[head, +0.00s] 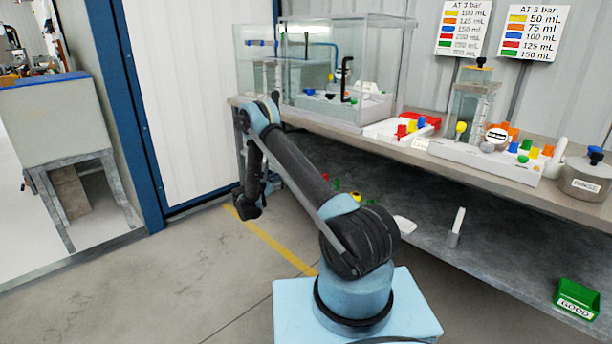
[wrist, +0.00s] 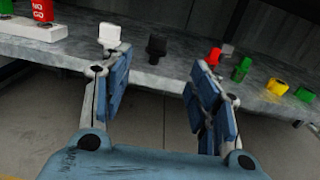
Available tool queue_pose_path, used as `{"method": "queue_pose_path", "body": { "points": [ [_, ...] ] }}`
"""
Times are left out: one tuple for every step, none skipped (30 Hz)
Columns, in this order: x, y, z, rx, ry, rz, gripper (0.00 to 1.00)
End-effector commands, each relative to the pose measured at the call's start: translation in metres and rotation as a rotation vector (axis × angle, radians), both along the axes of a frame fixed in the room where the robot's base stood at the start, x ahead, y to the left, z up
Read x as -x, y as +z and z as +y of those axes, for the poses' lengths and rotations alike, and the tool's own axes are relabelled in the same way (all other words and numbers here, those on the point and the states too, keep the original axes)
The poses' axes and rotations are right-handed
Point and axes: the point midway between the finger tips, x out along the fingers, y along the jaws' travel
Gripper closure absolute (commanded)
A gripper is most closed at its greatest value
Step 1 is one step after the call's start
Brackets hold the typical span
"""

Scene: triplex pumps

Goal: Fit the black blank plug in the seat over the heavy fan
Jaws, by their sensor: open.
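In the wrist view a black plug (wrist: 157,46) stands on the grey lower shelf (wrist: 70,52), in line with the gap between my fingers and beyond their tips. My gripper (wrist: 160,68) is open and empty, its blue-padded fingers apart. In the head view my gripper (head: 248,206) hangs low beside the bench's left end, small and dark. A white plug (wrist: 110,36) stands left of the black one, just behind my left fingertip. I cannot make out the heavy fan or the seat over it in either view.
Red (wrist: 213,57), green (wrist: 241,68) and yellow (wrist: 277,87) plugs stand right of the black one, the red near my right finger. A red NO GO item (wrist: 42,10) is at the far left. Clear tanks (head: 375,65) stand on the bench. The floor (head: 190,260) is open.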

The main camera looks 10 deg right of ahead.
Motion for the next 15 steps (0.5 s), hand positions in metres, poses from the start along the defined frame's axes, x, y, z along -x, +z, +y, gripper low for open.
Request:
{"method": "queue_pose_path", "body": {
  "points": [
    [-0.003, -0.001, -0.007, 0.002, -0.005, 0.001, 0.45],
    [-0.005, -0.001, -0.011, 0.003, -0.006, 0.0, 0.45],
    [-0.009, -0.001, -0.016, 0.003, -0.007, 0.0, 0.45],
    [-0.012, -0.001, -0.021, 0.002, -0.007, 0.001, 0.45],
    [-0.016, -0.001, -0.027, 0.002, -0.009, 0.001, 0.45],
    [-0.02, -0.001, -0.033, 0.002, -0.01, 0.001, 0.45],
    [-0.024, 0.0, -0.038, 0.002, -0.01, 0.001, 0.45],
    [-0.027, 0.0, -0.043, 0.002, -0.011, 0.001, 0.45],
    [-0.032, 0.0, -0.049, 0.001, -0.012, 0.0, 0.45],
    [-0.035, 0.0, -0.053, 0.001, -0.012, 0.0, 0.45],
    [-0.038, 0.0, -0.058, 0.001, -0.012, 0.0, 0.45],
    [-0.043, 0.0, -0.064, 0.001, -0.013, 0.0, 0.45],
    [-0.046, 0.0, -0.069, 0.001, -0.013, 0.0, 0.45],
    [-0.049, 0.0, -0.073, 0.001, -0.014, 0.0, 0.45],
    [-0.054, 0.0, -0.079, 0.001, -0.014, 0.0, 0.45]
  ]
}}
